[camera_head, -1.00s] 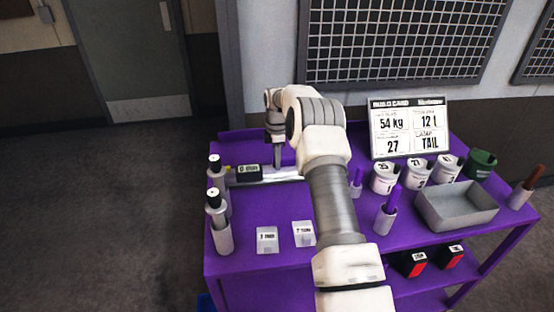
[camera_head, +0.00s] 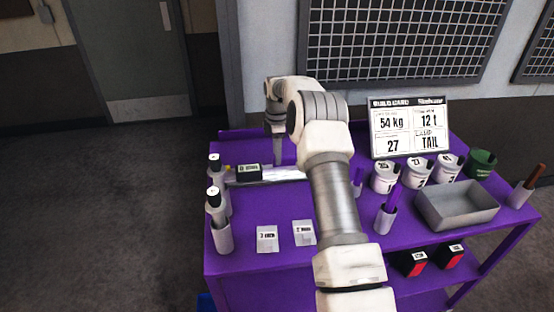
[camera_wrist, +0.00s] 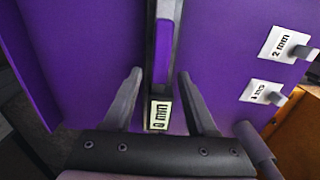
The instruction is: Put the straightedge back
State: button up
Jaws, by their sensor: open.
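A long, narrow silvery bar, which looks like the straightedge (camera_head: 285,174), lies flat near the back left of the purple cart top. A black block labelled "0 mm" (camera_head: 249,170) is beside its left part. My gripper (camera_head: 278,160) points down over the bar, and my arm hides its right end. In the wrist view my open gripper (camera_wrist: 160,72) has one finger on each side of a dark bar with a purple strip along it. The "0 mm" label (camera_wrist: 160,115) shows between the finger bases. I cannot tell whether the fingers touch the bar.
White tags (camera_head: 267,239) lie at the front left. Bottles (camera_head: 218,205) stand along the left edge. White cups (camera_head: 385,177), a grey tray (camera_head: 457,206) and a purple-handled tool in a holder (camera_head: 386,217) stand right. A build card (camera_head: 408,128) stands behind.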

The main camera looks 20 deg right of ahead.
jog(key=s+a+r+m+t, duration=0.1)
jog(key=s+a+r+m, duration=0.15)
jog(key=r, duration=0.75)
jog(key=s+a+r+m, duration=0.1)
jog(key=s+a+r, duration=0.2)
jog(key=r, duration=0.7)
jog(key=s+a+r+m+t, duration=0.1)
jog(key=s+a+r+m, duration=0.25)
jog(key=s+r, duration=0.55)
jog(key=s+a+f+m+t, duration=0.1)
jog(key=s+m, duration=0.3)
jog(key=s, duration=0.9)
jog(key=s+a+f+m+t, duration=0.2)
jog(key=s+a+f+m, duration=0.1)
jog(key=s, duration=1.1)
jog(key=shift+s+a+f+m+t, duration=0.25)
jog(key=shift+s+f+m+t, duration=0.05)
jog(key=shift+f+m, duration=0.6)
